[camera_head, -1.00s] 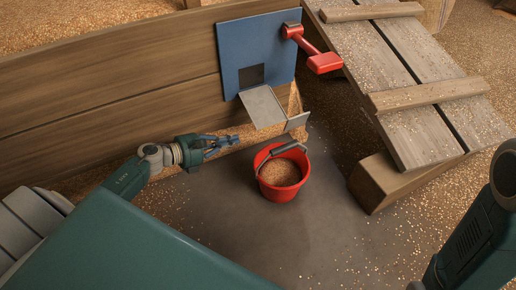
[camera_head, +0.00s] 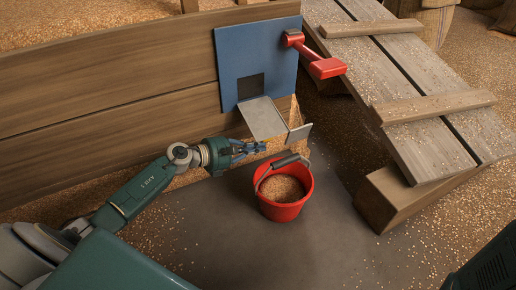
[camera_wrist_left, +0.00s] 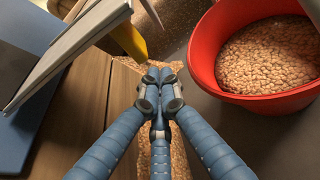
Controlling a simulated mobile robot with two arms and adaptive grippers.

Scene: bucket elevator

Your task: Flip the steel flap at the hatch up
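The blue hatch plate (camera_head: 232,55) is on the wooden wall, with a dark opening (camera_head: 250,87). A grey steel chute (camera_head: 262,117) slopes down from the opening. A small steel flap (camera_head: 298,132) stands at its lower right end, hanging outward beside the bucket. My left gripper (camera_head: 262,147) is just below and left of the chute, apart from the flap. In the left wrist view its fingertips (camera_wrist_left: 160,82) are together with nothing between them, and the chute's grey underside (camera_wrist_left: 62,52) shows at upper left. My right gripper is out of view.
A red bucket (camera_head: 285,211) full of grain stands right of my left gripper, its dark-gripped handle raised close by. A red lever (camera_head: 322,66) sticks out from the hatch plate. A wooden ramp (camera_head: 410,105) fills the right.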

